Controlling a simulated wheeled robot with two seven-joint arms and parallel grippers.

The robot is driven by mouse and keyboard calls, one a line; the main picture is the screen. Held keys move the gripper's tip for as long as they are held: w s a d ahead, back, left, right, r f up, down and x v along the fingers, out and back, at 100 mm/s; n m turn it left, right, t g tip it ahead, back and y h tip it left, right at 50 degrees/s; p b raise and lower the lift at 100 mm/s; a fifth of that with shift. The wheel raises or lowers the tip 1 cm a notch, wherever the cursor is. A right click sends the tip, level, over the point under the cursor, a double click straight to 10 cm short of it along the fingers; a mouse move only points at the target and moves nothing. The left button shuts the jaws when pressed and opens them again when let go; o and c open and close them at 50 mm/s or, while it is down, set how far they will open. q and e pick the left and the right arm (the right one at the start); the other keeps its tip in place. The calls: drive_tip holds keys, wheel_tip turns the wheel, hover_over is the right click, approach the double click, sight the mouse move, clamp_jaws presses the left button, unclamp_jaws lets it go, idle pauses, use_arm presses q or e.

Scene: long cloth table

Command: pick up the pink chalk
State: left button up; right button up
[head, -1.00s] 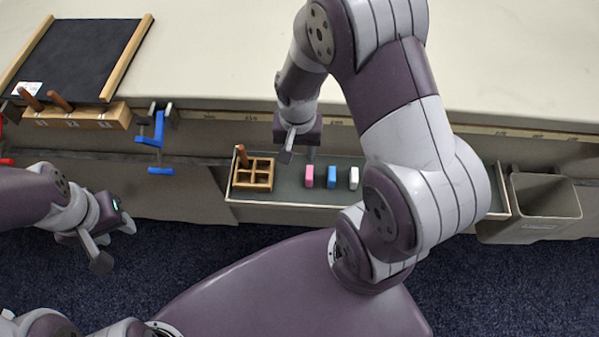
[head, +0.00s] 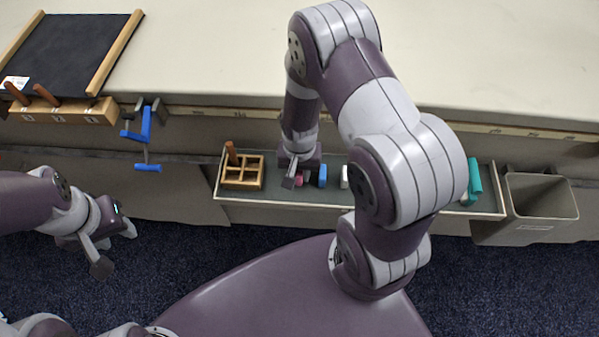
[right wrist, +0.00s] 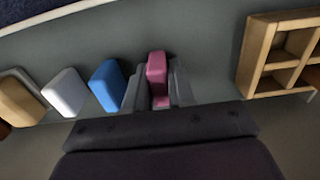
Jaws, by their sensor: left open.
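The pink chalk (right wrist: 157,75) stands between the two fingers of my right gripper (right wrist: 158,90) in the right wrist view. The fingers lie close along both its sides; whether they press on it I cannot tell. In the head view the pink chalk (head: 299,182) is mostly hidden by my right gripper (head: 297,178), which is down at the tray (head: 270,210). The blue chalk (head: 322,175) and white chalk (head: 345,177) stand in a row beside it. My left gripper (head: 116,249) is open and empty, above the floor at the left.
A wooden divided holder (head: 241,183) sits at the tray's left end, close to my right gripper. A teal object (head: 473,182) lies at the right end. A grey bin (head: 540,205) hangs right of the tray. A blue clamp (head: 146,124) and a blackboard (head: 70,55) are at the left.

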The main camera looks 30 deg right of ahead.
drive_tip(key=shift+r, duration=0.1)
clamp_jaws()
wheel_tip(320, 180, up, 4)
drive_tip(key=shift+r+p, duration=0.25)
drive_tip(key=shift+p, duration=0.35)
drive_tip(key=s+a+r+p, duration=0.1)
drive_tip(key=s+a+r, duration=0.5)
drive_tip(key=s, duration=0.3)
drive_tip(key=shift+a+r+p, duration=0.2)
drive_tip(key=shift+a+p, duration=0.2)
drive_tip(key=shift+a, duration=0.3)
